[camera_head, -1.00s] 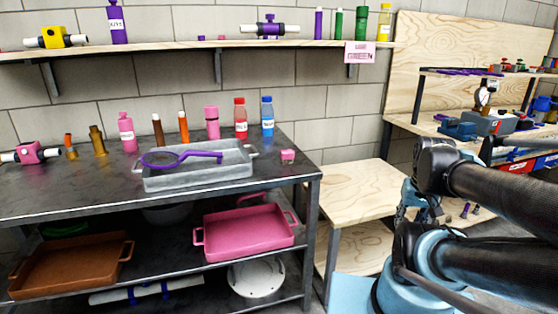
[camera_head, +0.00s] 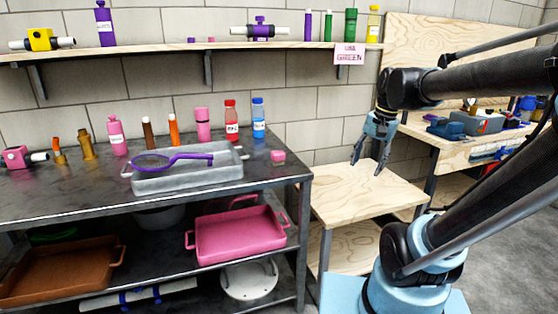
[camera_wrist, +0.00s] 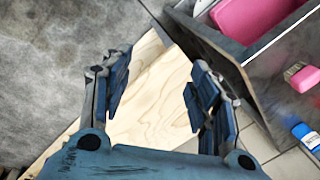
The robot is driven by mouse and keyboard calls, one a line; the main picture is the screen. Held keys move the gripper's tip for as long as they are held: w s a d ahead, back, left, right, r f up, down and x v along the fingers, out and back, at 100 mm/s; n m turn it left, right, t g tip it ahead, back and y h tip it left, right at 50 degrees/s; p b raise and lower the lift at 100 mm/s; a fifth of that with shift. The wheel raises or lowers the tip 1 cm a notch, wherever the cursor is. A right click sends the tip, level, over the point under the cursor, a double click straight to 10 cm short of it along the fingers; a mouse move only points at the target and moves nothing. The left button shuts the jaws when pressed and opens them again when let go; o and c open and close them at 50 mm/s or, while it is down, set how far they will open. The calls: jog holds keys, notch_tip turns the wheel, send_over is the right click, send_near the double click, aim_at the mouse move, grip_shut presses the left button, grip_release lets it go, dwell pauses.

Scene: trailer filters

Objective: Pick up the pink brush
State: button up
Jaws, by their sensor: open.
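A small pink object (camera_head: 278,156), perhaps the pink brush, sits on the dark table near its right end, just right of the grey tray. It also shows at the right edge of the wrist view (camera_wrist: 302,77), with a paler end; its exact shape is too small to tell. My gripper (camera_head: 370,165) is open and empty, pointing down above the pale wooden stand, to the right of the dark table and apart from the pink object. In the wrist view its two fingers (camera_wrist: 155,88) are spread wide, with only bare wood between them.
The grey tray (camera_head: 190,181) holds a purple-handled strainer (camera_head: 170,159). A blue bottle (camera_head: 258,118), a red bottle (camera_head: 231,120) and several pink and orange items stand behind. A wall shelf (camera_head: 205,49) runs above. The wooden stand top (camera_head: 345,193) is clear.

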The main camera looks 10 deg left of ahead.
jog(key=w+a+r+m+g+y, duration=0.1)
jog(key=w+a+r+m, duration=0.1)
jog(key=w+a+r, duration=0.3)
jog(key=w+a+r+m+g, duration=0.1)
jog(key=w+a+r+m, duration=0.1)
jog(key=w+a, duration=0.35)
jog(key=m+g+y, duration=0.1)
jog(key=m, duration=0.2)
send_near(279, 152)
jog(key=x, duration=1.1)
jog(key=shift+w, duration=0.15)
jog(key=shift+r, duration=0.1)
jog(key=c, duration=1.1)
